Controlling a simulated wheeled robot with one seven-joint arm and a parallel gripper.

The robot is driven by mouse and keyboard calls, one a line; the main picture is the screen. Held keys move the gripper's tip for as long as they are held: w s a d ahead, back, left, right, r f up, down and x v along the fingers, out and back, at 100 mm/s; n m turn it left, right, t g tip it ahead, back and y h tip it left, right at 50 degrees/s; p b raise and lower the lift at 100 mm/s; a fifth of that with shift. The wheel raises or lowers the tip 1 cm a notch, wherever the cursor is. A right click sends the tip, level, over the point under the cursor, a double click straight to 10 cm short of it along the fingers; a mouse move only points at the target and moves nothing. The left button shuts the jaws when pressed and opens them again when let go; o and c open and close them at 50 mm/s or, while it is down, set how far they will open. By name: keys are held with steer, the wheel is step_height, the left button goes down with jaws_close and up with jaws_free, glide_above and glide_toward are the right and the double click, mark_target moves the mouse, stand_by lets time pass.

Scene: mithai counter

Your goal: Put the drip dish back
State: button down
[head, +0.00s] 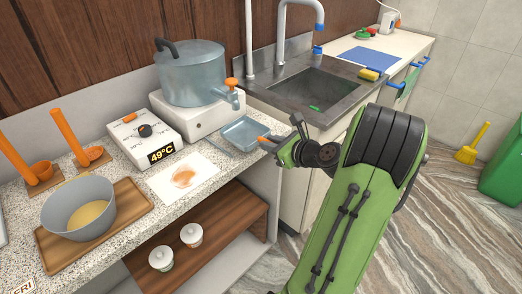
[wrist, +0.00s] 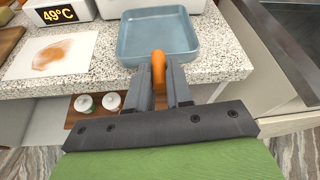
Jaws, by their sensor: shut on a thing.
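The drip dish (head: 240,132) is a shallow blue-grey square tray with an orange handle (wrist: 158,66). It is at the right end of the speckled counter, below the orange-handled tap (head: 233,90) of the metal pot (head: 190,75). My gripper (head: 282,141) is shut on the orange handle, at the counter's front edge. In the wrist view the dish (wrist: 157,36) lies just beyond my fingers (wrist: 160,84) and looks empty. I cannot tell whether its underside touches the counter.
A white paper with an orange-brown stain (head: 184,177) lies left of the dish. Behind it stands a box reading 49°C (head: 145,137). A grey bowl (head: 80,205) sits on a wooden board at left. The sink (head: 315,92) is at right. Two lidded cups (head: 191,235) stand on the shelf below.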

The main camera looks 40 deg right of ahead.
mark_target(263, 137)
steer(key=w, duration=0.4)
steer(key=shift+d, duration=0.1)
step_height(263, 137, down, 4)
steer(key=b, duration=0.2)
steer(key=shift+s+r+b, duration=0.1)
steer(key=shift+r+b, duration=0.1)
steer(key=shift+b, duration=0.1)
steer(key=c, duration=1)
jaws_free()
steer(key=shift+f, duration=0.1)
